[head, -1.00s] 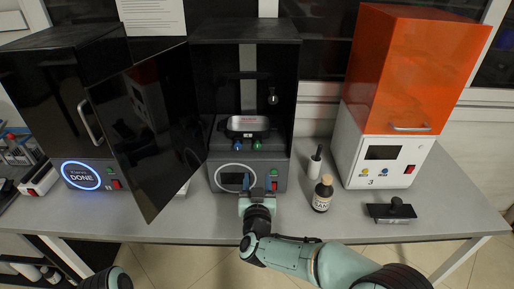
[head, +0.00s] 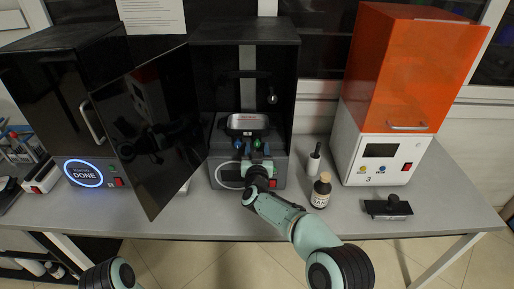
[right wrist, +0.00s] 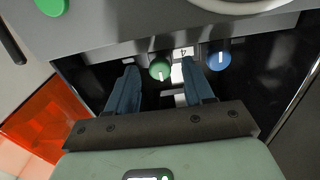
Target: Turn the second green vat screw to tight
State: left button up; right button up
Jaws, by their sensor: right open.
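The green vat screw (head: 257,145) is a small round knob at the front of the open middle printer, below the dark vat (head: 233,128). A blue screw (head: 239,146) sits to its left. My right gripper (head: 260,160) is just in front of the green screw. In the right wrist view the green screw (right wrist: 160,70) shows between the tips of my open, empty fingers (right wrist: 160,76), apart from both. Its white mark runs nearly straight up and down in that view. The blue screw (right wrist: 219,60) lies right of the fingers. My left gripper is out of view.
The middle printer's dark door (head: 150,130) stands swung open at left. A brown bottle (head: 321,192) and a white cylinder (head: 314,160) stand right of my arm. A closed orange-hooded printer (head: 410,75) and a black handled plate (head: 388,209) are farther right.

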jog(key=shift+w, duration=0.15)
grip_shut()
